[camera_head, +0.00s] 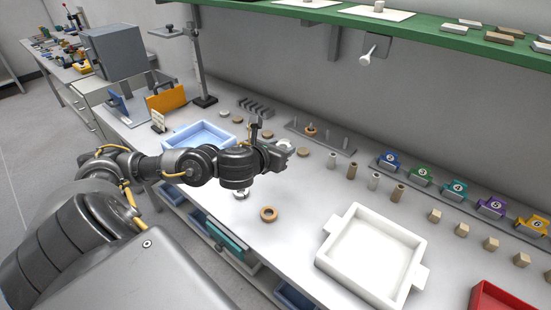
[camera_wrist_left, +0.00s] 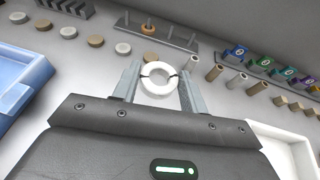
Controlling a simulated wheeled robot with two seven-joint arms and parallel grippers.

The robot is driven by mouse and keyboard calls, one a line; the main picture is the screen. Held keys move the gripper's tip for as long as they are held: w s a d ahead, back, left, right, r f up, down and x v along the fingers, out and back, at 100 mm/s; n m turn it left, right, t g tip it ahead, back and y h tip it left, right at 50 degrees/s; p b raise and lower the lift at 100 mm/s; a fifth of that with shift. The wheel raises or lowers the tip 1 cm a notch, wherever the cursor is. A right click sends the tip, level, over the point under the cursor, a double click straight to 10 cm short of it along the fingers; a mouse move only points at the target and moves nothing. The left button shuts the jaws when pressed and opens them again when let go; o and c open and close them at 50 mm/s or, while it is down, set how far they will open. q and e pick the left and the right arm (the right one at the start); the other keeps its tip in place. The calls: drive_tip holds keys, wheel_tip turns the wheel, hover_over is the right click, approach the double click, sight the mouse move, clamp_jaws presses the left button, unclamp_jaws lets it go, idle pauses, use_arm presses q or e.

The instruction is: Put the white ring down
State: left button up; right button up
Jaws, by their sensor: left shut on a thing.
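The white ring (camera_wrist_left: 157,68) is between the two fingers of my left gripper (camera_wrist_left: 158,86) in the left wrist view, and the gripper is shut on it. In the head view my left gripper (camera_head: 287,150) is over the bench, short of the peg rack, and largely hides the ring. The peg rack (camera_head: 331,143) has several upright pegs, and an orange ring (camera_head: 310,131) sits at one of them. It also shows at the top of the left wrist view (camera_wrist_left: 173,38). My right gripper is not in view.
A white tray (camera_head: 332,250) stands front right, a blue tray (camera_head: 230,130) to the left. Small cylinders (camera_head: 352,171) stand right of the gripper. A brown ring (camera_head: 268,214) and a pale round piece (camera_head: 241,194) lie nearer the front edge. Bench around them is bare.

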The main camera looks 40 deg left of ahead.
use_arm(q)
drive_tip(key=shift+s+a+f+n+g+y, duration=0.1)
drive_tip(key=shift+s+a+n+g+y, duration=0.1)
drive_tip(key=shift+a+n+y, duration=0.25)
drive_tip(key=shift+s+a+f+n+g+y, duration=0.15)
drive_tip(key=shift+a+n+g+y, duration=0.1)
drive_tip(key=shift+a, duration=0.4)
drive_tip(key=w+a+f, duration=0.2)
drive_tip(key=w+f, duration=0.1)
drive_tip(key=w+a+f+p, duration=0.1)
drive_tip(key=w+a+f, duration=0.1)
drive_tip(key=w+a, duration=0.1)
drive_tip(key=w+a+f+p, duration=0.1)
drive_tip(key=w+a+f, duration=0.2)
drive_tip(key=w, duration=0.1)
drive_tip(key=shift+a+f, duration=0.15)
drive_tip(key=shift+f, duration=0.2)
drive_tip(key=shift+w+a+f, duration=0.15)
drive_tip(key=shift+w+f, duration=0.1)
drive_tip(key=shift+f, duration=0.1)
wheel_tip(320, 180, down, 3)
drive_tip(key=shift+w+a+p, duration=0.1)
drive_tip(key=shift+w+p, duration=0.05)
drive_tip(key=shift+p, duration=0.5)
drive_tip(key=shift+f, duration=0.2)
